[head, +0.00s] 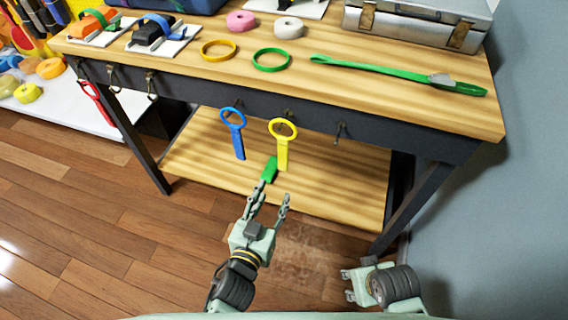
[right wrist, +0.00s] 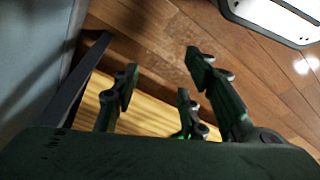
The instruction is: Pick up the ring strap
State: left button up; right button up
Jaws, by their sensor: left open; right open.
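A blue ring strap (head: 234,132) and a yellow ring strap (head: 283,142) hang from hooks along the table's front edge, ring up and tail down. A small green piece (head: 269,169) shows just beyond the tips of my left gripper (head: 269,198). I cannot tell whether it lies on the lower shelf. My left gripper is open, its fingers apart and pointing up the picture, below the yellow strap. My right gripper (head: 347,284) is open, low at the right and away from the straps. Its spread fingers also show in the right wrist view (right wrist: 160,80).
On the tabletop (head: 330,90) lie a yellow ring (head: 219,41), a green ring (head: 271,51) and a long green strap (head: 375,68) with a buckle. A metal case (head: 420,22) stands behind. A red strap (head: 97,104) hangs at the left. The lower shelf (head: 330,183) is mostly bare.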

pick_arm(q)
jog(key=t+b, duration=0.1)
jog(key=t, duration=0.1)
send_near(282, 159)
jog(key=w+f, duration=0.1)
jog(key=w, duration=0.2)
jog(key=shift+h, duration=0.3)
jog(key=x, duration=0.7)
jog(key=shift+w+d+r, duration=0.1)
jog(key=shift+d+r, duration=0.3)
pick_arm(e)
notch_tip(282, 159, up, 3)
jog(key=shift+r, duration=0.1)
pick_arm(q)
grip_shut()
